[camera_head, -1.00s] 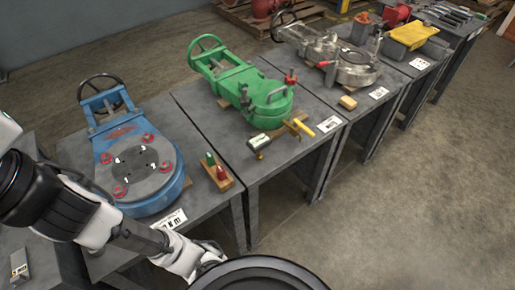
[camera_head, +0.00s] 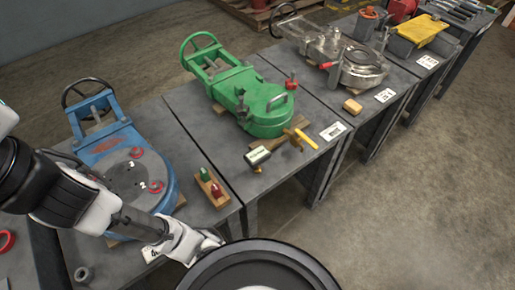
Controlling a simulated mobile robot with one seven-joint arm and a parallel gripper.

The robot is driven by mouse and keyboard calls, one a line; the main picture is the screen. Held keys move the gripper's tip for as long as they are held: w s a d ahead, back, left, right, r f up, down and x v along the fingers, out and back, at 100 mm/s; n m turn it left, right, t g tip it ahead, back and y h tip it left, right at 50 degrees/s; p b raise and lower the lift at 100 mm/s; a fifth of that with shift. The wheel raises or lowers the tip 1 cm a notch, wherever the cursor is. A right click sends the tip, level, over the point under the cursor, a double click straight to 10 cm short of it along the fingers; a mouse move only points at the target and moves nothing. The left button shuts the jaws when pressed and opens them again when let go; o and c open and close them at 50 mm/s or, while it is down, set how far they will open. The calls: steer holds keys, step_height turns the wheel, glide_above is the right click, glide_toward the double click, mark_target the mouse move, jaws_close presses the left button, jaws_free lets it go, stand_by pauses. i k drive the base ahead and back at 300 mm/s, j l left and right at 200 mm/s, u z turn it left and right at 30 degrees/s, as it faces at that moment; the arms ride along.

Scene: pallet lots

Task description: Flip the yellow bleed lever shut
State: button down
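A small brass-coloured fitting (camera_head: 293,137) with a yellow lever (camera_head: 307,139) lies at the front of the table bearing the green valve (camera_head: 240,92). The lever slants down to the right, toward a white label card. A small tool with a pale label (camera_head: 257,157) lies just left of the fitting. My gripper (camera_head: 198,246) is at the lower middle, in front of the blue valve's table and well apart from the yellow lever. Its fingers are partly hidden by the round black rim at the bottom, so their opening does not show.
The blue valve (camera_head: 112,150) stands behind my arm. A wooden block with green and red pieces (camera_head: 211,187) sits at that table's right edge. A bare metal valve (camera_head: 345,58) and a yellow piece (camera_head: 421,30) stand farther back. The floor (camera_head: 430,200) at right is clear.

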mark_target(298, 133)
steer(key=k+l+z, duration=0.1)
steer(key=l+z, duration=0.4)
steer(key=z, duration=0.15)
steer(key=k+l+z, duration=0.1)
steer(key=l+z, duration=0.25)
steer(key=j, duration=0.1)
